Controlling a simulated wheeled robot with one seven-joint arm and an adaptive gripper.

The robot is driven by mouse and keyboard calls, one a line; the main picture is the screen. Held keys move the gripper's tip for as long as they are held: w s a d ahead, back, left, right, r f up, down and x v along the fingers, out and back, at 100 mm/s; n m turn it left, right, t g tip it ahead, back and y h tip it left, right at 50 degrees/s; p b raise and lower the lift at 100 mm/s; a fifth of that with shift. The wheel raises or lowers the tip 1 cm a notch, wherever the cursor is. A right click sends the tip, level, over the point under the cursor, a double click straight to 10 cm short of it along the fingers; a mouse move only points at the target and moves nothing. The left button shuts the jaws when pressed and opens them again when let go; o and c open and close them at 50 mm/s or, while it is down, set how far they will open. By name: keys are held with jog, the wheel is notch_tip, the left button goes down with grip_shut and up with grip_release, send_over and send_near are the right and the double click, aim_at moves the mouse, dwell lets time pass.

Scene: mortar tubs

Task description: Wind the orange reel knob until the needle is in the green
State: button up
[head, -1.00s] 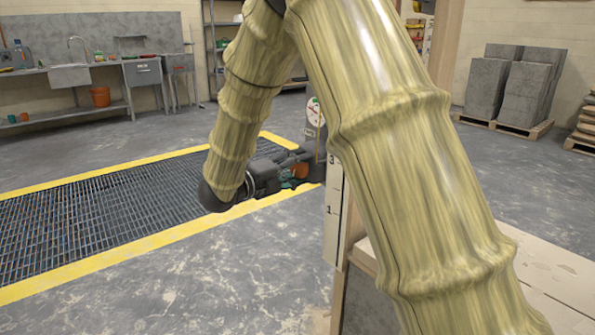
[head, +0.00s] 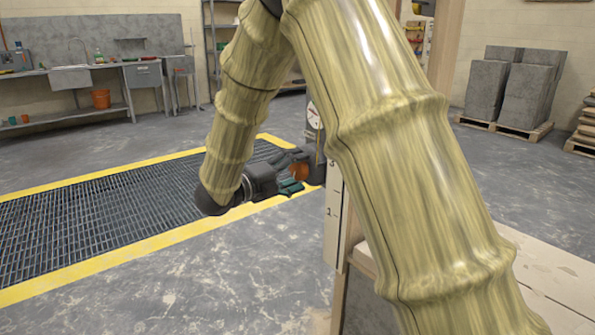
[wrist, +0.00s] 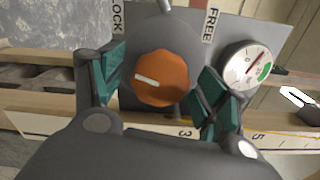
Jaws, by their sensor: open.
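The orange reel knob (wrist: 162,78) has a scalloped edge and a white mark that lies near level in the wrist view. It sits on a dark round housing on a grey plate. My gripper (wrist: 160,74) is open, with one green-padded finger on each side of the knob and visible gaps between. In the head view my gripper (head: 289,178) is beside the knob (head: 299,171). The round white gauge (wrist: 247,68) is right of the knob. Its red needle points up and right, apart from the green patch at the right. The gauge (head: 313,116) is partly hidden in the head view.
The plate reads LOCK (wrist: 117,14) and FREE (wrist: 211,25). A numbered white scale (head: 333,212) runs along the wooden post. A floor grating with yellow edges (head: 160,240) lies beyond. A wooden bench (head: 535,275) stands at lower right.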

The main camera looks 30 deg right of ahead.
jog(key=a, duration=1.1)
jog(key=shift+s+a, duration=0.2)
jog(key=shift+s, duration=0.25)
